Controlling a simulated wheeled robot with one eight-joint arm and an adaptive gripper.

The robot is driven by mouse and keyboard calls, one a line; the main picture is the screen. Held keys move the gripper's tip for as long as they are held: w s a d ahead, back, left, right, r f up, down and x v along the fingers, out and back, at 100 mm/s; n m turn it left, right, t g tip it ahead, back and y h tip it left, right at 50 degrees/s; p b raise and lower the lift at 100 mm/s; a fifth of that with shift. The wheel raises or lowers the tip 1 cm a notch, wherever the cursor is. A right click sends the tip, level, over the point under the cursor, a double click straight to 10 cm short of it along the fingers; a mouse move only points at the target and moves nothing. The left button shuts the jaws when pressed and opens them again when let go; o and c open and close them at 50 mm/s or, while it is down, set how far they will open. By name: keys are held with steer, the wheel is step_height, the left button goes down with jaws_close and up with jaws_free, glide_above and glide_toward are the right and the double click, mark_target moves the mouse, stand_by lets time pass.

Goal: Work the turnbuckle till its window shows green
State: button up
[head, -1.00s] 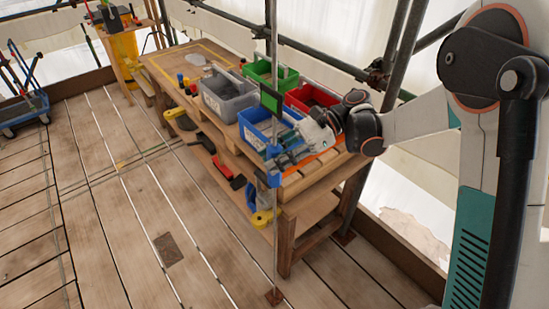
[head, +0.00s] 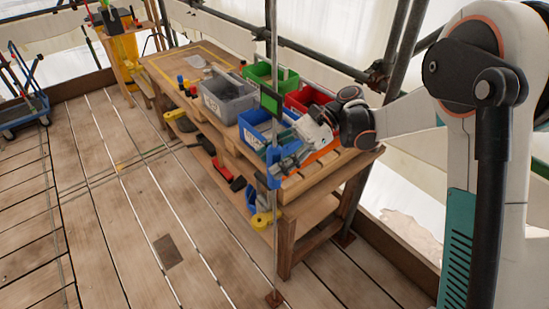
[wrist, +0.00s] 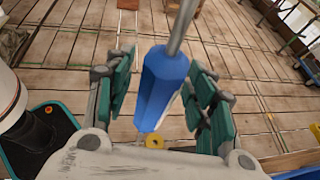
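The turnbuckle (head: 272,168) is a blue faceted body on a thin upright steel rod in front of the bench. In the wrist view the blue body (wrist: 163,82) stands between my gripper's teal finger pads, with a visible gap on either side. My gripper (wrist: 160,72) is open around it. In the head view my gripper (head: 284,157) reaches it from the right, and its fingers partly hide the body.
Behind the rod is a wooden bench (head: 325,178) with a grey bin (head: 229,102), a blue bin (head: 252,130), a green bin (head: 283,82) and a red bin (head: 303,98). A scaffold pole (head: 398,50) rises behind my arm. The plank floor (head: 110,210) at left is mostly clear.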

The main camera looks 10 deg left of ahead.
step_height(320, 180, up, 10)
stand_by(0.7)
stand_by(0.4)
